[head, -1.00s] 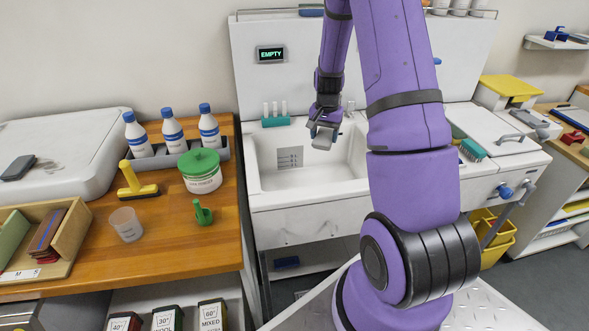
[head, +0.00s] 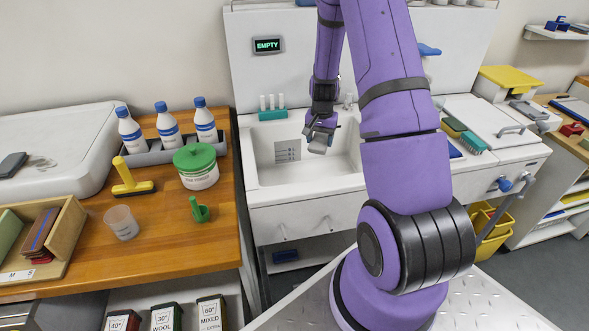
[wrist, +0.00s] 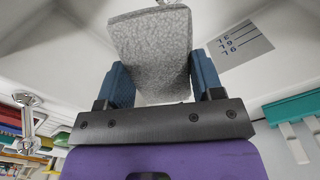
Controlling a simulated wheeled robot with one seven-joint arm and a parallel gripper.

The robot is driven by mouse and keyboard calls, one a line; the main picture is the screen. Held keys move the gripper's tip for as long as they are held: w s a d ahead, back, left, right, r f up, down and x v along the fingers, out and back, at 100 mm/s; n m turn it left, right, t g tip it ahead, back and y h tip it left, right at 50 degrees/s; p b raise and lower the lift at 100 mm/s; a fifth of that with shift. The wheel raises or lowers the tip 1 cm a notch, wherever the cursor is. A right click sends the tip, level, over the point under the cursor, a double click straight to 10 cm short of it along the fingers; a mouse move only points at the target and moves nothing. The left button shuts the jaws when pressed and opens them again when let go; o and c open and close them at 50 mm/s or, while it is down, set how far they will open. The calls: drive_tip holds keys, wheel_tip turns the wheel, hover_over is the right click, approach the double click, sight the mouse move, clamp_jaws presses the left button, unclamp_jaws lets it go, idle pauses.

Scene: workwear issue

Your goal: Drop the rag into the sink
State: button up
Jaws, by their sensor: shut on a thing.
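A grey, rough-textured rag (wrist: 155,50) is held between the blue fingers of my gripper (wrist: 163,82) in the wrist view. In the head view my gripper (head: 320,136) hangs over the white sink (head: 257,185), with the grey rag (head: 318,147) small at its tips. The basin's back wall with a marked plate (head: 287,151) shows behind and left of it. The gap between rag and basin floor is hard to judge. My arm covers the sink's right side.
A teal rack with white tubes (head: 272,112) stands on the sink's back ledge. A wooden counter (head: 160,235) with bottles (head: 204,122) and a green-lidded tub (head: 197,168) lies left. A green brush (head: 472,143) lies right of the sink.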

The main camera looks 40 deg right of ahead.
drive_tip(key=shift+f, duration=0.25)
drive_tip(key=o, duration=1)
wheel_tip(320, 180, up, 11)
drive_tip(key=shift+f, duration=0.1)
idle(0.3)
